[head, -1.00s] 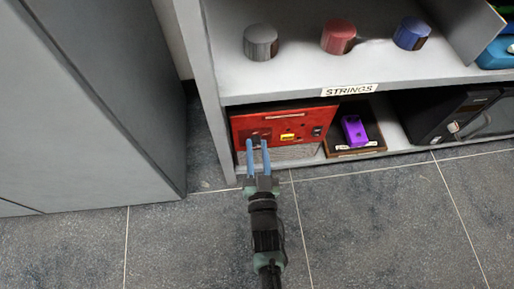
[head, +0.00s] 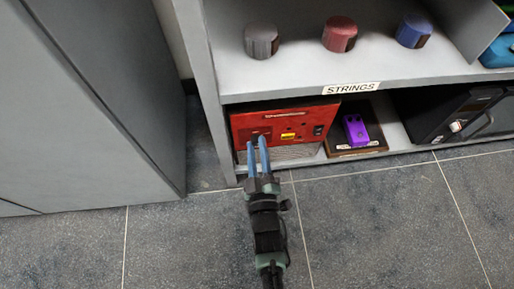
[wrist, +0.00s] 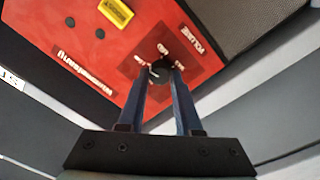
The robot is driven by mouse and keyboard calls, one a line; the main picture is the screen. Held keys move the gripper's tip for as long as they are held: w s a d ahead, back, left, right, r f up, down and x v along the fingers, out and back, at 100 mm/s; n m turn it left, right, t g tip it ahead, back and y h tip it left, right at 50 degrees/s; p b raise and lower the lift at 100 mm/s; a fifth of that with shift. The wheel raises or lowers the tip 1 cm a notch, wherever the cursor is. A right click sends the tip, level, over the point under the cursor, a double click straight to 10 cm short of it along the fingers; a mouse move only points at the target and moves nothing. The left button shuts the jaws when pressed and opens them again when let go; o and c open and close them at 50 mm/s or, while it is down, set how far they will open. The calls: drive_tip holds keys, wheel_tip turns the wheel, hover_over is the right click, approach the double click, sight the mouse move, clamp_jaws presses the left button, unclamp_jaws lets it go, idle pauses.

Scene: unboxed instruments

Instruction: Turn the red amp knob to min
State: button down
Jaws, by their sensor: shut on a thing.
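The red amp (head: 296,121) sits on the lower shelf, left side, with its red control panel facing out. In the wrist view the panel (wrist: 102,50) fills the upper left. A dark round knob (wrist: 160,72) with a light pointer mark is on a darker square with white lettering, one word reading as volume. My gripper (wrist: 161,75) reaches up to it with two blue fingers, shut on the knob from both sides. In the head view my gripper (head: 256,142) is at the left part of the amp front, and its fingertips cover the knob there.
A purple pedal (head: 355,130) on a brown board is right of the amp. A black case (head: 440,120) stands farther right. Grey, red and blue cylinders stand on the shelf (head: 300,75) above, labelled STRINGS. A grey cabinet (head: 90,120) is at left. The floor (head: 380,230) in front is clear.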

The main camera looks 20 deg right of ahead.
drive_tip(key=n, duration=0.4)
drive_tip(key=shift+f+b, duration=0.1)
drive_tip(key=shift+b, duration=0.25)
drive_tip(key=n+b, duration=0.1)
drive_tip(key=n, duration=0.2)
drive_tip(key=shift+n, duration=0.4)
drive_tip(key=n+b, duration=0.1)
drive_tip(key=n, duration=0.2)
drive_tip(key=shift+n+y, duration=0.3)
drive_tip(key=shift+n, duration=0.1)
drive_tip(key=shift+n+b, duration=0.8)
drive_tip(key=shift+n, duration=1.3)
drive_tip(key=c, duration=0.6)
unclamp_jaws()
drive_tip(key=shift+s, duration=0.1)
